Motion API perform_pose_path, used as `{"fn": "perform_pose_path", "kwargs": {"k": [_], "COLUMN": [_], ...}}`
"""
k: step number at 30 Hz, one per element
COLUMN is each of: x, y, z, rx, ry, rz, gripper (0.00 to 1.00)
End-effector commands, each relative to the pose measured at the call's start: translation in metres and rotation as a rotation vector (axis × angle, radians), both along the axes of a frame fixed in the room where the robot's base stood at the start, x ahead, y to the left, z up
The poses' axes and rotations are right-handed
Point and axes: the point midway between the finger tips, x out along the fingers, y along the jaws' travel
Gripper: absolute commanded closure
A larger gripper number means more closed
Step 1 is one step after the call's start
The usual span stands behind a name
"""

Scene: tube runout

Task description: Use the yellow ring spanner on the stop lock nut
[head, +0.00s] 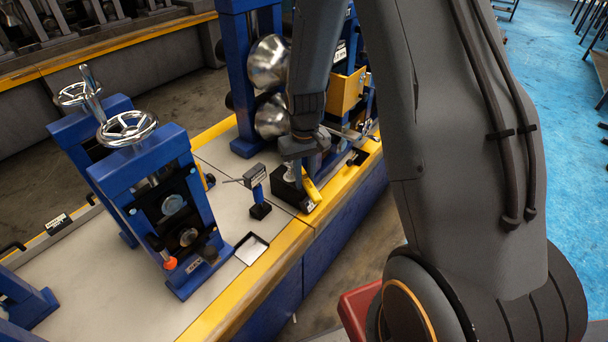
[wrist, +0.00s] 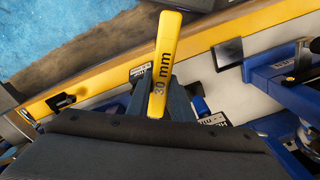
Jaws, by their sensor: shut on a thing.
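The yellow ring spanner (wrist: 167,50) is in my gripper (wrist: 164,98) in the wrist view. Its handle reads "30 mm" and points up in that picture; its far end is hidden by the gripper. In the head view the spanner (head: 312,191) shows as a short yellow bar below my gripper (head: 301,172), beside a black block (head: 285,195) near the bench's yellow front edge. The gripper is shut on it. I cannot tell whether the spanner touches the block. I cannot make out the stop lock nut in either view.
A blue roll stand (head: 160,190) with chrome handwheels stands at left, with an orange knob low on it. Large steel rolls (head: 268,62) stand behind.

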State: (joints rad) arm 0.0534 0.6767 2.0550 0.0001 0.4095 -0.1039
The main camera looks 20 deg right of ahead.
Motion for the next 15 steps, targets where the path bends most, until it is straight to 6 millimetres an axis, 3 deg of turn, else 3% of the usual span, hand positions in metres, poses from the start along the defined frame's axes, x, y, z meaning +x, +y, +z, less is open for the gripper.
{"fn": "perform_pose_path", "kwargs": {"k": [15], "x": [0.0], "y": [0.0], "z": [-0.04], "rx": [0.0], "ry": [0.0], "rz": [0.0], "gripper": [1.0]}}
